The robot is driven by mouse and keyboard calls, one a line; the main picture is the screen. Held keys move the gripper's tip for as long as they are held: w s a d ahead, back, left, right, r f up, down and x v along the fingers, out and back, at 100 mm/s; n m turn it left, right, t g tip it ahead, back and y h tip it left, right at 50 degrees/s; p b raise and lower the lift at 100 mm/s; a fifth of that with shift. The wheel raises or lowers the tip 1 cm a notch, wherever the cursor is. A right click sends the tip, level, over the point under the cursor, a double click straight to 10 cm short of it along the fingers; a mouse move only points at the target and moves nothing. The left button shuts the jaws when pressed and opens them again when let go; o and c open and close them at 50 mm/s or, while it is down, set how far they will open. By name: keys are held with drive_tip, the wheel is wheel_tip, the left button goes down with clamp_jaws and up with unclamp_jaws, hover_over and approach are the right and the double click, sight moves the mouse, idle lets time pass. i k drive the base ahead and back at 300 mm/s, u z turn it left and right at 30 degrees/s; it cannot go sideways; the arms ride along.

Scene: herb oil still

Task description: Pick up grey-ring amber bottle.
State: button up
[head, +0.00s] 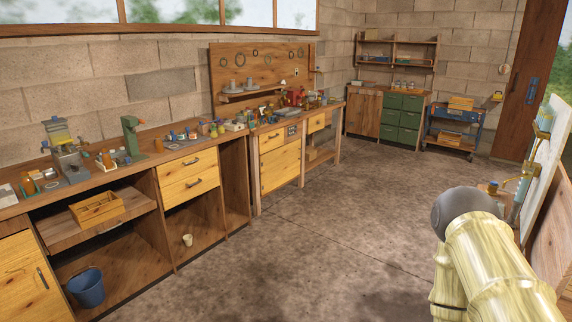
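Several small amber or orange-brown items that may be bottles stand on the long wooden bench at the left in the head view. One (107,159) is by the metal apparatus, one (159,145) is beside the green press, and one (29,187) is near the bench's left end. They are too small to tell whether any bears a grey ring. Part of my arm, pale yellow with a dark grey rounded end, fills the lower right. My gripper does not show, so what it holds is hidden.
The long bench (100,194) runs along the left wall and carries a green press (131,137). A blue bucket (86,287) and a small cup (187,240) stand below. A green drawer cabinet (402,118) and blue cart (451,130) stand at the back. The middle floor (330,220) is clear.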

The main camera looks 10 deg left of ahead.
sight(159, 144)
drive_tip(key=u, duration=0.45)
drive_tip(key=i, duration=2)
drive_tip(key=u, duration=0.5)
